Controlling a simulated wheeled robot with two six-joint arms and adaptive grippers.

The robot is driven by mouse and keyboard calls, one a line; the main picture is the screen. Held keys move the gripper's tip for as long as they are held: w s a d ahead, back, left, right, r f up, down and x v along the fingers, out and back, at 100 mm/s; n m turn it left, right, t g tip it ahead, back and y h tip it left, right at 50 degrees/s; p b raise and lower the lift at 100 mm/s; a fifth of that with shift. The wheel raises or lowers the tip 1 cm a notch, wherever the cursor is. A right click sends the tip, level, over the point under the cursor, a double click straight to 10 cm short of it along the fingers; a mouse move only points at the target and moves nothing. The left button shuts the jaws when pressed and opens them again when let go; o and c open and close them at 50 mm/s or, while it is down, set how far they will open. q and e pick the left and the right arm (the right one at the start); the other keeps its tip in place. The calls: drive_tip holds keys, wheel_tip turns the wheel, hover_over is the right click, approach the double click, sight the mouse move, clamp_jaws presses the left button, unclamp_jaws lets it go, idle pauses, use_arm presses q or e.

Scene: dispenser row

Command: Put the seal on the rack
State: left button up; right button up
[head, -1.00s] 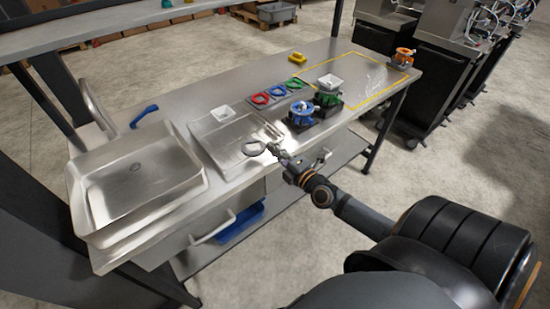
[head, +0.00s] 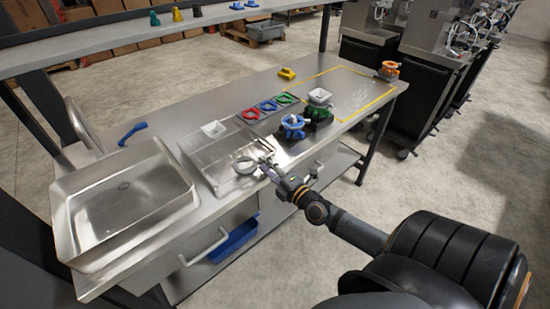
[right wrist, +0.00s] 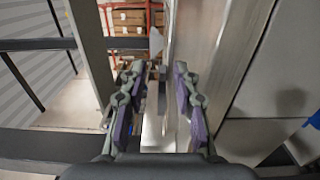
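The seal appears to be a grey ring (head: 245,165) near the front edge of the counter, over the right part of a metal drain tray with a ribbed surface (head: 205,163). I cannot tell whether that tray is the rack. My right gripper (head: 264,162) is just right of the ring, its fingertips close to it. In the right wrist view my right gripper (right wrist: 160,75) has its two fingers apart. A thin strip shows between them, and I cannot tell whether it is the ring's edge. My left gripper is out of view.
A sink (head: 122,195) is on the left. A white cup (head: 213,130) stands at the tray's back. Red (head: 249,115), blue (head: 268,105) and green (head: 285,98) rings lie behind blue (head: 292,125) and green (head: 319,110) dispensers. A yellow outlined area (head: 350,95) is mostly clear.

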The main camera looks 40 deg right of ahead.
drive_tip(key=s+p, duration=0.3)
drive_tip(key=s, duration=0.8)
drive_tip(key=shift+s+d, duration=0.4)
drive_tip(key=shift+d, duration=0.05)
drive_tip(key=shift+f, duration=0.1)
